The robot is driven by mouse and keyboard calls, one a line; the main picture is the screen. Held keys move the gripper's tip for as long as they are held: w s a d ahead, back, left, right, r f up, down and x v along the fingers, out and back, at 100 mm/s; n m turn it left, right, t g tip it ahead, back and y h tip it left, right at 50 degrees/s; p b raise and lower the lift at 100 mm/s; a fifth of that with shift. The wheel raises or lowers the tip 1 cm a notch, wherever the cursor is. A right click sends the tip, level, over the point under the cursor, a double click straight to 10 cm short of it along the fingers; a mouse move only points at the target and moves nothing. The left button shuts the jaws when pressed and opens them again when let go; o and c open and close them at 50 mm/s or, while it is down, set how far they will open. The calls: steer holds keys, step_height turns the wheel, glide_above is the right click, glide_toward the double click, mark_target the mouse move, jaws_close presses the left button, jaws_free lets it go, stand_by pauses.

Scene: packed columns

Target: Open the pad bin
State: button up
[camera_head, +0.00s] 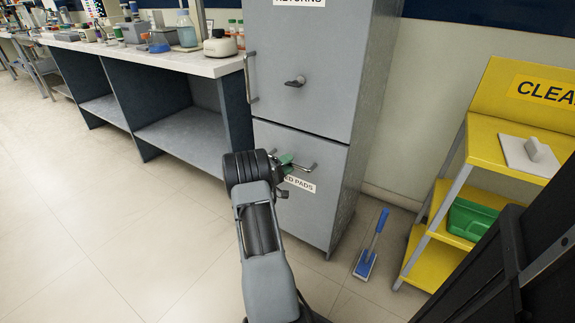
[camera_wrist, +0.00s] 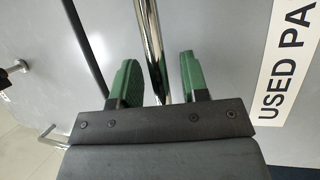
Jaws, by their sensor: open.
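The pad bin (camera_head: 322,215) is the lower front of a tall grey cabinet, with a "USED PADS" label that shows large in the wrist view (camera_wrist: 288,75). Its chrome bar handle (camera_head: 306,168) runs across the front above the label. My gripper (camera_head: 286,160) is at this handle and partly hides it and the label. In the wrist view, its two green fingers (camera_wrist: 157,62) stand apart, one on each side of the handle (camera_wrist: 152,30), with gaps visible. The bin front looks closed, flush with the cabinet.
The upper cabinet door (camera_head: 310,60) has a dark knob and a side handle. A workbench (camera_head: 150,58) stands left. A blue floor brush (camera_head: 366,262) leans or lies right of the cabinet, before a yellow shelf (camera_head: 500,145). The floor at left is clear.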

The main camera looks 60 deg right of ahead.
steer(key=shift+c, duration=0.3)
jaws_close()
